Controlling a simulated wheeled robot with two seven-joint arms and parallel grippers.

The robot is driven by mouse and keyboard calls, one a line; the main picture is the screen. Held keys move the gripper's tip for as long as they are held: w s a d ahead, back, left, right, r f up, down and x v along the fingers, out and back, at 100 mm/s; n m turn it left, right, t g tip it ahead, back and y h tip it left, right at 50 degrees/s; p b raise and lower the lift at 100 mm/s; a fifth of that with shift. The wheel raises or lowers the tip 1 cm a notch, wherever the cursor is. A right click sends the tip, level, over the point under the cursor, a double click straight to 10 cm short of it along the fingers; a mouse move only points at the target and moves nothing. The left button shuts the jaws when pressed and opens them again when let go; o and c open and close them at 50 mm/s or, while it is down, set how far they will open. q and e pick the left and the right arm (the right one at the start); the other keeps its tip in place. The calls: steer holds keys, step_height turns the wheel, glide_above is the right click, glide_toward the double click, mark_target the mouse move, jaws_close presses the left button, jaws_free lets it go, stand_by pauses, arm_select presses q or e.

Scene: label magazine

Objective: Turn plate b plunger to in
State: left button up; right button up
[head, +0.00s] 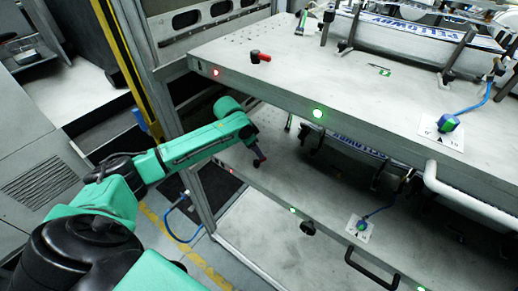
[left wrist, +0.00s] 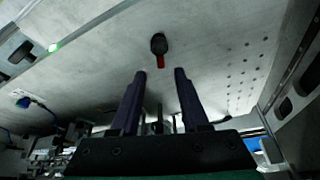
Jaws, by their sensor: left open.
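My left gripper (head: 259,161) reaches in over the left front part of the lower plate (head: 262,225) in the head view. In the left wrist view my left gripper (left wrist: 160,72) is open, with nothing between its two dark fingers. Beyond the fingertips, apart from them, a plunger (left wrist: 159,46) with a black round body and a red lever stands on a pale plate (left wrist: 105,50). Its lever points toward the gripper. A similar red and black plunger (head: 261,57) sits on the upper plate (head: 240,40). No plate letter is readable. My right gripper is not in view.
Blue-green knobs with blue cables stand on the upper plate (head: 448,123) and lower plate (head: 362,225). The upper plate overhangs my left gripper.

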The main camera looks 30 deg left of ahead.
mark_target(260, 162)
arm_select(q)
steer(key=x, duration=0.5)
steer(key=shift+w, duration=0.1)
steer(key=shift+w+f, duration=0.15)
jaws_close()
